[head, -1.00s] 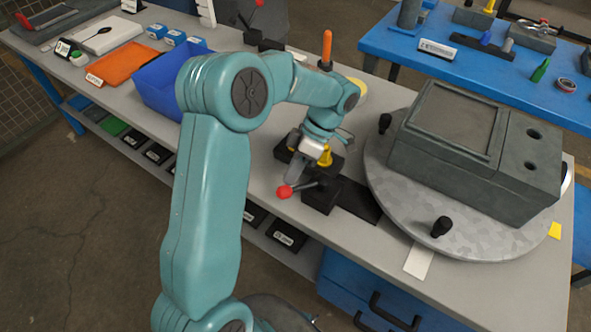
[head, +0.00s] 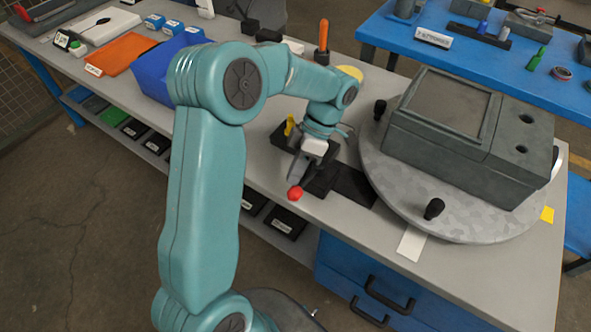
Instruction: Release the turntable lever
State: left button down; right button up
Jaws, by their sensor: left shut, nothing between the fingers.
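The lever has a red knob (head: 295,194) at the front of the bench, left of the turntable (head: 405,210). Its dark arm is mostly hidden by my gripper; a black block (head: 322,181) sits just right of it. My left gripper (head: 297,172) points down over the lever, shut and empty, its fingertips just behind the red knob. I cannot tell whether they touch it. A yellow part (head: 290,125) shows on the black fixture behind the gripper. The round grey turntable carries a large grey housing (head: 440,140) and black knobs. My right gripper is out of view.
An orange-handled tool (head: 323,38) stands upright behind my arm. A blue bin (head: 155,78) and an orange tray (head: 122,57) lie at the left. A white strip (head: 411,243) lies in front of the turntable. A blue table (head: 400,32) stands behind.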

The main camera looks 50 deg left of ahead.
pick_arm(q)
jog(key=shift+s, duration=0.3)
dwell(0.4)
